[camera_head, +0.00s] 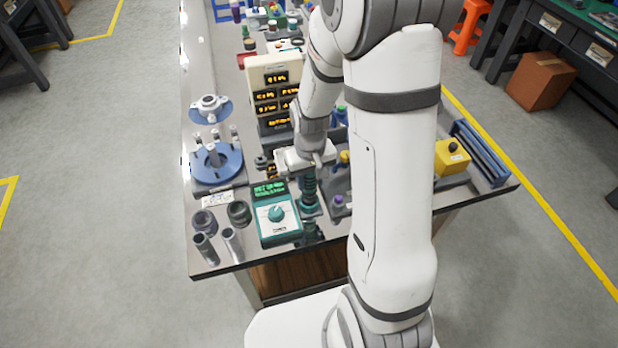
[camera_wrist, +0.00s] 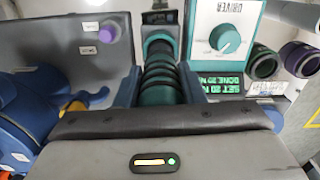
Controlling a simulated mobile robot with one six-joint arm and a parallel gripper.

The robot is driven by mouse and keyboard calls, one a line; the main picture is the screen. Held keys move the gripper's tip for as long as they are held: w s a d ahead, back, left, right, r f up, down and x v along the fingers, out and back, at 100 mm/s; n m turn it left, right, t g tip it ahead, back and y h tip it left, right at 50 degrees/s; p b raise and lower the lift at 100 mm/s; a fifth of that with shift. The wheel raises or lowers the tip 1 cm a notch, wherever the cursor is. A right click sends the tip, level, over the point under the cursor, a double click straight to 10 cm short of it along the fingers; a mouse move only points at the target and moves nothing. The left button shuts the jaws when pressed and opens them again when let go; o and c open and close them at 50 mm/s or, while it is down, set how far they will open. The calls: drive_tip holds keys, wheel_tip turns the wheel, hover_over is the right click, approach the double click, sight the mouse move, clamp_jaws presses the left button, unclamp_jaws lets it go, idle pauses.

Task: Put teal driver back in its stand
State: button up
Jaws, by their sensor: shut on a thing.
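The teal driver (camera_head: 310,186) has a dark ribbed grip and stands roughly upright beside the teal controller box in the head view. My gripper (camera_head: 308,164) is shut on its upper part. In the wrist view the ribbed teal grip (camera_wrist: 161,84) lies between the two fingers of my gripper (camera_wrist: 160,92). A teal collar (camera_wrist: 159,42) shows beyond the grip. The driver's lower tip is hidden, and I cannot tell the stand apart from the driver's lower end or whether the driver is seated.
The teal controller box (camera_head: 279,220) with a knob is just left of the driver. Dark rings and grey cylinders (camera_head: 205,249) stand left of it. A blue round fixture (camera_head: 217,165) and a cream display panel (camera_head: 272,92) are behind. A yellow box (camera_head: 451,157) is at right.

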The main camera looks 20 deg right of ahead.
drive_tip(key=shift+f+b, duration=0.5)
drive_tip(key=shift+f, duration=0.05)
idle(0.9)
drive_tip(key=o, duration=1.2)
drive_tip(key=shift+c, duration=0.2)
wheel_tip(320, 180, up, 9)
drive_tip(key=p, duration=0.6)
drive_tip(key=shift+p, duration=0.3)
drive_tip(key=shift+r, duration=0.2)
drive_tip(key=s+r+t, duration=0.3)
drive_tip(key=s+r, duration=1)
drive_tip(key=r, duration=0.4)
drive_tip(key=shift+s+a+r+m, duration=0.15)
drive_tip(key=shift+s+r+m, duration=0.15)
drive_tip(key=shift+r+m, duration=0.1)
